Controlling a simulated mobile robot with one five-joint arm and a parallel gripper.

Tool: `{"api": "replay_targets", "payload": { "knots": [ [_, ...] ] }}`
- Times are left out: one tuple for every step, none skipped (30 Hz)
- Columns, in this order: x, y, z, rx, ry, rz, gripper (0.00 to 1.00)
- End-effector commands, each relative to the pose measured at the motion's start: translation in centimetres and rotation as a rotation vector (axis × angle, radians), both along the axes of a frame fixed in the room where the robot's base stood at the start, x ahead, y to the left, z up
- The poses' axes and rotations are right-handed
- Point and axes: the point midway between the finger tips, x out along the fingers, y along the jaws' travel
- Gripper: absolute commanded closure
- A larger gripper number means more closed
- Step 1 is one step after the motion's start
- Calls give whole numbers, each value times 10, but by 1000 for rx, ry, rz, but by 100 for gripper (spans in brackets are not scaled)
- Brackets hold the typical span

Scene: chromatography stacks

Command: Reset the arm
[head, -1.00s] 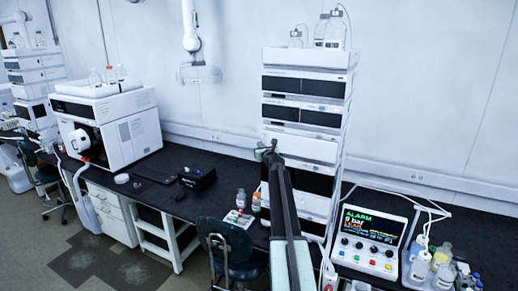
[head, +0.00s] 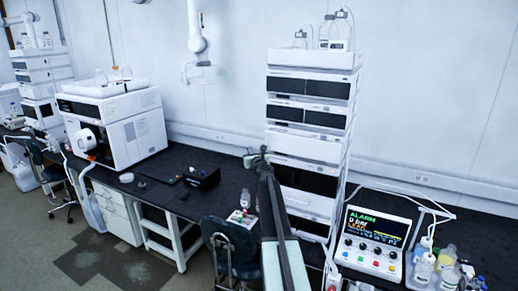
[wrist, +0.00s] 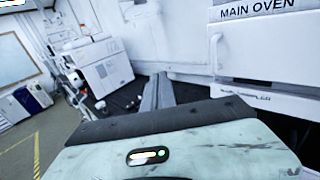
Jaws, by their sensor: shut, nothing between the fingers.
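My gripper (head: 255,158) is at the end of my raised arm in the head view, in front of the left edge of the chromatography stack (head: 309,145). It looks small and dark there, and its fingers are shut with nothing between them. In the wrist view my own arm's pale casing fills the bottom, and a grey bar (wrist: 158,93) of mine points away over the dark bench. I cannot tell from the pictures whether the gripper touches the stack.
An alarm panel (head: 373,241) and a tray of bottles (head: 440,270) stand right of the stack. Small bottles (head: 245,200) are left of my arm. A large white instrument (head: 113,123) is farther left. A chair (head: 228,245) stands before the bench (head: 185,162). A door marked MAIN OVEN (wrist: 270,60) is close.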

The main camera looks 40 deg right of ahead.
Motion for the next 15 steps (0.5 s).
{"api": "replay_targets", "payload": {
  "knots": [
    [-5,13,0,0,0,1,100],
    [-6,19,1,1,0,2,100],
    [-8,25,1,1,0,2,100],
    [-8,28,1,1,0,2,100],
    [-9,32,1,1,0,2,100],
    [-9,36,1,1,0,2,100],
    [-9,38,1,1,0,2,100],
    [-9,39,1,1,0,2,100],
    [-9,40,1,1,0,1,100],
    [-9,41,1,1,0,1,100],
    [-9,41,1,1,0,1,100],
    [-9,41,1,1,0,1,100],
    [-9,41,1,1,0,1,100],
    [-9,41,1,1,0,1,100],
    [-9,41,1,1,0,1,100]
  ]
}}
